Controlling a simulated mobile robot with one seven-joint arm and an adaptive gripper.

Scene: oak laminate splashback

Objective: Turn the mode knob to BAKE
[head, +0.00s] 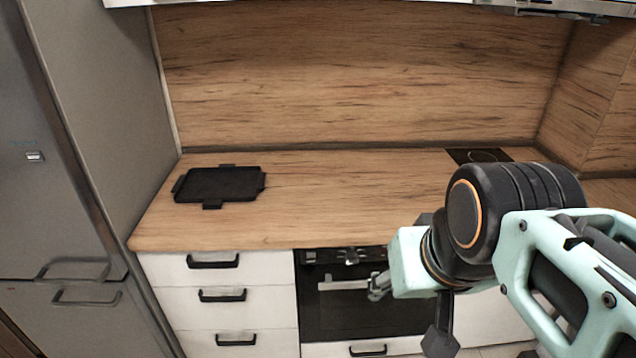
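The built-in oven (335,318) is dark and sits under the counter, right of the drawers. Its control strip (330,256) runs along the top edge, with a small light knob (351,258) and other dark controls. Labels and the pointer direction are too small to read, so I cannot tell which knob is the mode knob or its setting. My arm hides the rest and the right part of the oven. I cannot tell whether it is open or touching anything.
The oven handle (343,285) lies just below the control strip. White drawers (180,268) with black handles stand to the left. A black tray (222,184) lies on the wooden counter (330,200), which is otherwise mostly clear. A dark hob (470,155) is behind my arm.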

